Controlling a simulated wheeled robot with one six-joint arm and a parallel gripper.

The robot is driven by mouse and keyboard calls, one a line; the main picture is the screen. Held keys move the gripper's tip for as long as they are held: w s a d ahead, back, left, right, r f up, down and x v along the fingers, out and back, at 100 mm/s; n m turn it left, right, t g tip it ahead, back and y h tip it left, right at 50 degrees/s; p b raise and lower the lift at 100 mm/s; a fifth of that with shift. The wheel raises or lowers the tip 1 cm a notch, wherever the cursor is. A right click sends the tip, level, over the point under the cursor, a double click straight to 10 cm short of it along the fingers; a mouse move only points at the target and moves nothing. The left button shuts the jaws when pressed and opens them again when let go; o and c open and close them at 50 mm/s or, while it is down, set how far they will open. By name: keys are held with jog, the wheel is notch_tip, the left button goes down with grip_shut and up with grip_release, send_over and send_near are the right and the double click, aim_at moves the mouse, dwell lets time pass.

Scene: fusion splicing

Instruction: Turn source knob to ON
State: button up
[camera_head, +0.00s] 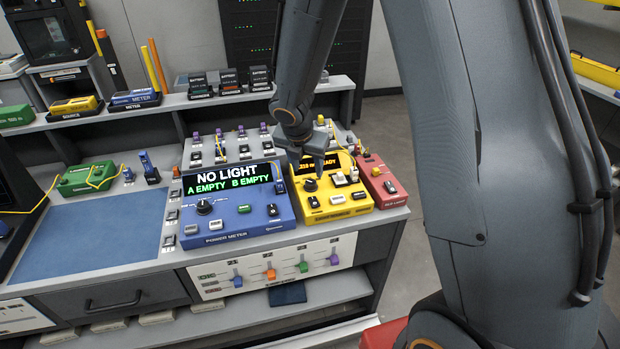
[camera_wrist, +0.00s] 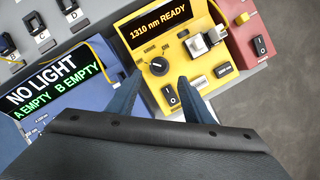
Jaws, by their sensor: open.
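The yellow source box (camera_head: 333,199) stands on the bench right of the blue power meter. Its display (camera_wrist: 158,31) reads "1310 nm READY" in the wrist view. A round black knob (camera_wrist: 159,66) with a light pointer mark sits below the display; it also shows in the head view (camera_head: 310,185). My gripper (camera_wrist: 159,80) is open and empty over the box. In the wrist view the knob lies between and just beyond the two fingertips. I cannot tell the height gap. In the head view my gripper (camera_head: 308,169) hangs above the knob and partly hides the display.
The blue power meter (camera_head: 237,222) reads "NO LIGHT, A EMPTY B EMPTY". Black rocker switches (camera_wrist: 170,97) and white connectors (camera_wrist: 196,45) with a yellow cable sit near the knob. A red box (camera_head: 381,184) stands close on the right. A blue mat (camera_head: 90,240) lies clear at left.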

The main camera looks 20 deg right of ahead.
aim_at(311, 182)
jog(key=x, duration=0.7)
jog(key=shift+w+f+b, duration=0.1)
jog(key=shift+f+b, duration=0.2)
jog(key=shift+f, duration=0.1)
jog(key=c, duration=1.1)
jog(key=shift+o, duration=0.2)
